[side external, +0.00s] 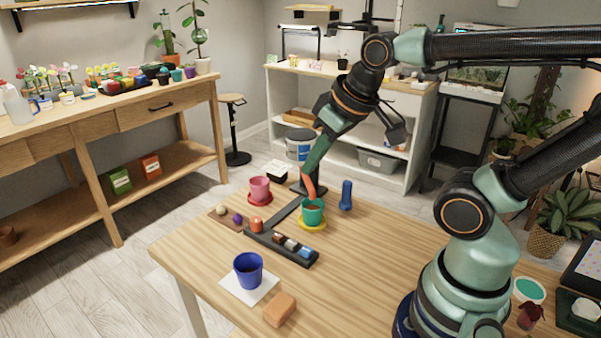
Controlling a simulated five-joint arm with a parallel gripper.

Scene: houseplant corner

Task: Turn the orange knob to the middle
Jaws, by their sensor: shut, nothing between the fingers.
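An orange knob-like piece (257,225) stands at the left end of a dark strip (265,237) on the wooden table. It is small here, and I cannot tell which way it points. Along the strip to its right are a brown piece (279,238), a pale one (291,244) and a blue one (305,252). My gripper (311,196) points down with its salmon-coloured fingers shut and empty. In this view its tips overlap the teal pot (312,215), to the right of the orange piece and apart from it. I cannot tell whether the tips touch the pot.
The teal pot stands on a yellow saucer (313,225). A pink pot (259,187), a dark blue upright object (346,195), a blue pot (248,270) and an orange-brown block (280,309) stand around. The table's (380,275) middle right is clear.

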